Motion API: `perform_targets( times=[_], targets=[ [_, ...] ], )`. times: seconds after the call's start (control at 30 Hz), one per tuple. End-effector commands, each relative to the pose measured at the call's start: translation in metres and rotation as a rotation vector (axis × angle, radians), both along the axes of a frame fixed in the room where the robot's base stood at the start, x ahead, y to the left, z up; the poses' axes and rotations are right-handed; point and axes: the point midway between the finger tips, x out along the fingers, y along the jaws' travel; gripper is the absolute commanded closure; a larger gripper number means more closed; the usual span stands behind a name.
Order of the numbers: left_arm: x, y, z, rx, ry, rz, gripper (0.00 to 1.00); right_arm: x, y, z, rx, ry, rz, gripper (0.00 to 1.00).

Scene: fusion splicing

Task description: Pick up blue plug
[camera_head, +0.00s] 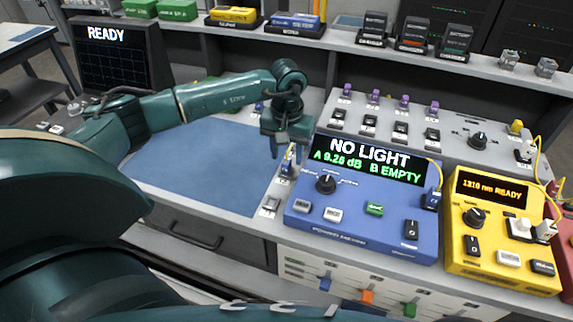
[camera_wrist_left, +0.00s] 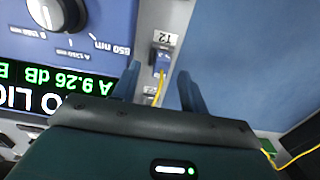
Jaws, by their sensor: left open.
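A small blue plug (camera_head: 287,168) with a yellow cable stands at the left edge of the blue power meter, beside the blue mat. My left gripper (camera_head: 287,150) is open and points down over this plug. In the wrist view its two fingers (camera_wrist_left: 159,72) lie on either side of the plug's line, with nothing visibly gripped. Another blue plug (camera_head: 432,201) is at the right end of the power meter. My right gripper is not in view.
The blue power meter (camera_head: 355,232) reads NO LIGHT and stands close to the right of the gripper. A yellow light source (camera_head: 500,262) with a white plug is farther right. The blue mat (camera_head: 205,165) is mostly clear. A shelf (camera_head: 350,45) with boxes runs behind.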

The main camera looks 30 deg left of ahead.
Motion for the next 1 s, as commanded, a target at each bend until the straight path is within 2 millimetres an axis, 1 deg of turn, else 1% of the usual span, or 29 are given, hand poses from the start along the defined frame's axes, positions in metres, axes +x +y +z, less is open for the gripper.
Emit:
perform_targets(
  times=[0.03, 0.1, 0.2, 0.3, 0.5, 1.0],
  targets=[
    [-0.001, 0.002, -0.008, 0.0, 0.005, 0.002, 0.56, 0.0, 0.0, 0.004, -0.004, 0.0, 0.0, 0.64],
    [-0.002, 0.001, -0.019, -0.001, 0.004, 0.001, 0.56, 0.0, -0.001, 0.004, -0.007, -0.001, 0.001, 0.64],
    [-0.001, 0.002, -0.03, -0.001, 0.004, 0.001, 0.56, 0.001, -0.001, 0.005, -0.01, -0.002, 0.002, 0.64],
    [-0.001, 0.001, -0.033, -0.001, 0.001, 0.001, 0.56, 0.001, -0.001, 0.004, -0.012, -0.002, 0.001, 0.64],
    [-0.001, 0.002, -0.034, -0.001, 0.001, 0.001, 0.57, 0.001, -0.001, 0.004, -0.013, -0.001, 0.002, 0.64],
    [-0.001, 0.002, -0.033, -0.001, 0.001, 0.002, 0.98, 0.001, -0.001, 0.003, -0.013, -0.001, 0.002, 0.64]
  ],
)
